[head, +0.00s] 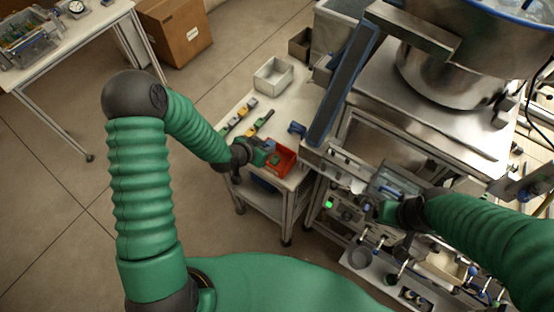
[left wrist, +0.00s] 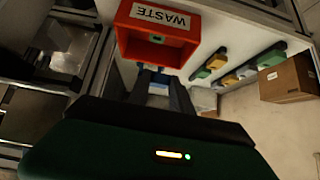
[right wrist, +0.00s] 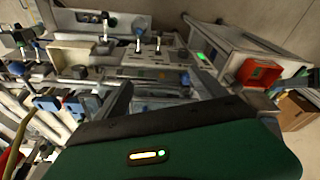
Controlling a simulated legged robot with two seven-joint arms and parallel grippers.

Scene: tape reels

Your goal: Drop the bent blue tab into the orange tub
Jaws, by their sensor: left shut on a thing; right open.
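The orange tub (head: 284,170) stands on the small white table; in the left wrist view its front (left wrist: 132,22) carries a WASTE label. A small green piece (left wrist: 157,41) shows inside it. My left gripper (head: 268,151) is at the tub's left edge in the head view. In the left wrist view, its fingers (left wrist: 160,84) are shut on a small blue piece (left wrist: 158,89), seemingly the blue tab, just short of the tub's opening. Its bend cannot be made out. My right gripper (head: 376,208) is open and apart from the tub, over the cluttered bench.
A pale empty bin (head: 273,77) stands farther back on the table. Yellow and grey parts (head: 240,117) lie in a row left of the tub. A tilted dark panel (head: 342,85) rises just right of the tub. A large metal bowl (head: 450,80) stands at the upper right.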

